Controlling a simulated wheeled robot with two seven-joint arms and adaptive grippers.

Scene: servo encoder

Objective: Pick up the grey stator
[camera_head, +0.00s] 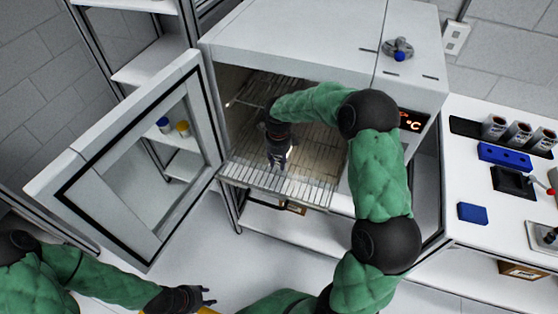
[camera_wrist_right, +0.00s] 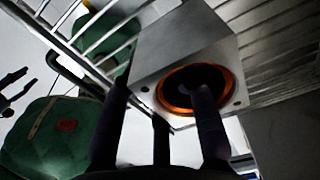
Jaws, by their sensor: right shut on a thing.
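The grey stator (camera_wrist_right: 176,48) is a square grey block with a round dark bore ringed by orange copper. It fills the upper middle of the right wrist view. My right gripper (camera_wrist_right: 160,100) is shut on it, its dark fingers reaching to the block, one of them at the bore. In the head view my right gripper (camera_head: 278,158) is inside the open oven over the wire rack, and it mostly hides the stator. My left gripper (camera_head: 204,297) is low in the head view, outside the oven, with its fingers apart and empty.
The oven door (camera_head: 140,160) stands open to the left. The wire rack (camera_head: 300,188) sticks out at the oven's front. A white bench (camera_head: 480,215) on the right carries a blue block (camera_head: 472,213), a blue holder (camera_head: 503,157) and several dark-topped cylinders.

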